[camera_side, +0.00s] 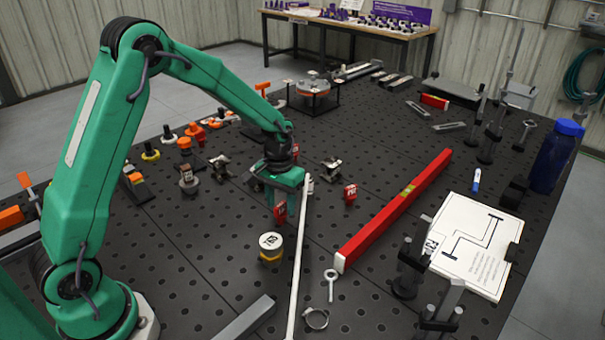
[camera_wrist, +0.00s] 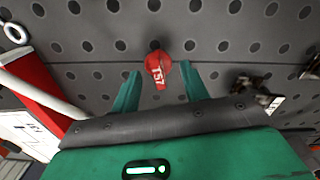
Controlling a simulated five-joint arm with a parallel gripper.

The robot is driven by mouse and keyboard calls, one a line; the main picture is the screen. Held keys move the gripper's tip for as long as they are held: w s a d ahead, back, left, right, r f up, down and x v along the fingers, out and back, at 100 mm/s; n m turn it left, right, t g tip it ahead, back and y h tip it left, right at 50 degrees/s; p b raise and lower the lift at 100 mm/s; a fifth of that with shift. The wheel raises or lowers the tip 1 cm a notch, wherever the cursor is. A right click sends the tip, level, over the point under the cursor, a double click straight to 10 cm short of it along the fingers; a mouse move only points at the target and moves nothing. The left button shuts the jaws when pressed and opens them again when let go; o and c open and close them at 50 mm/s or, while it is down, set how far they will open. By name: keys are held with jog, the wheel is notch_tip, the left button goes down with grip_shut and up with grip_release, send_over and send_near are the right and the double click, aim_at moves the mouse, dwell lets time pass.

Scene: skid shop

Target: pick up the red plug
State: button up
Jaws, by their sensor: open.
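The red plug (camera_wrist: 158,70) shows in the wrist view as a small rounded red piece with white lettering, on the dark perforated tabletop. My gripper (camera_wrist: 157,86) is open, with one green finger on each side of the plug. Gaps show between the plug and both fingers, so it is not held. In the side view, my gripper (camera_side: 282,196) points down low over the table, and a red lettered piece (camera_side: 280,212) shows at its fingers. I take it for the same plug; the finger partly hides its surroundings. Exact fingertip height is hard to tell.
A thin white rod (camera_side: 300,260) runs close right of my gripper. Another red tagged piece (camera_side: 350,193) and a long red level (camera_side: 395,210) lie further right. Several small fittings stand behind and left.

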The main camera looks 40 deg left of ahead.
aim_at(281, 204)
jog(key=shift+f, duration=1.8)
jog(key=c, duration=0.8)
